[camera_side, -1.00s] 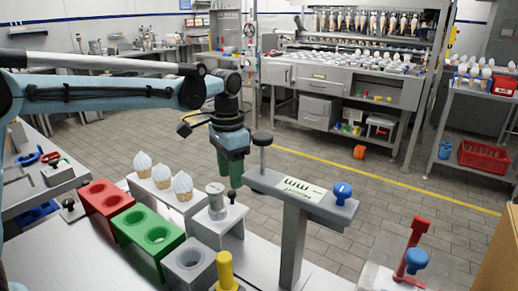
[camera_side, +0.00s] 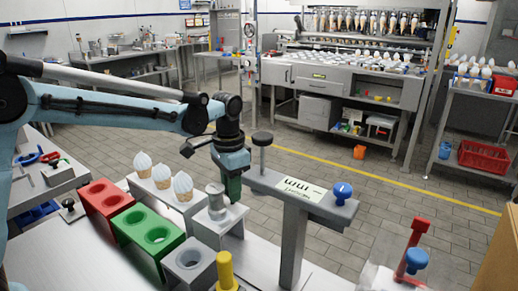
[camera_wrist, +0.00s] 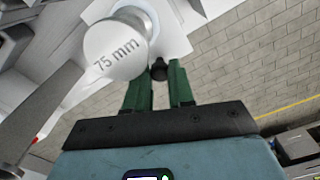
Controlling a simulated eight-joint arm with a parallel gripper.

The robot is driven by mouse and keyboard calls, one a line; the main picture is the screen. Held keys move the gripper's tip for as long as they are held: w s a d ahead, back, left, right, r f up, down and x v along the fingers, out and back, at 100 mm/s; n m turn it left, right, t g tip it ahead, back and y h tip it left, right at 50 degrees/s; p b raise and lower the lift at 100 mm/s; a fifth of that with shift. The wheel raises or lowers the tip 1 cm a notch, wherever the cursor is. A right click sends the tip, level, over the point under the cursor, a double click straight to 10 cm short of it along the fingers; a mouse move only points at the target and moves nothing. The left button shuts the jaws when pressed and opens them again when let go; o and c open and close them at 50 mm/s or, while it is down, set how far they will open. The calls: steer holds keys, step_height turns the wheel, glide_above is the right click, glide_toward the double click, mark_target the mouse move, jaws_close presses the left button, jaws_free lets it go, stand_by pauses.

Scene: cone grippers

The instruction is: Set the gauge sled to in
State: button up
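A silver round gauge (camera_side: 216,201), its top marked "75 mm" in the wrist view (camera_wrist: 115,48), stands on a grey bench-like block (camera_side: 222,226). A small black knob (camera_wrist: 159,70) is beside it; I cannot tell whether it belongs to the sled. My gripper (camera_wrist: 160,76) has two green fingers set apart, with the knob between or just past their tips. In the side view my gripper (camera_side: 234,192) points down beside the gauge and hides the knob. A grey T-shaped stand (camera_side: 295,226) carries a pale label (camera_side: 301,189) with "mm" and a smaller second line.
Cone models (camera_side: 162,176), a red block (camera_side: 103,206), a green block (camera_side: 150,233) and a yellow post (camera_side: 225,268) stand nearby. A red lever (camera_side: 415,240) is at right.

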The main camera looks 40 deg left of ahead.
mark_target(246, 210)
jaws_close()
steer(key=shift+d, duration=2.1)
steer(key=o, duration=0.8)
jaws_free()
steer(key=shift+o, duration=0.2)
step_height(246, 210, up, 12)
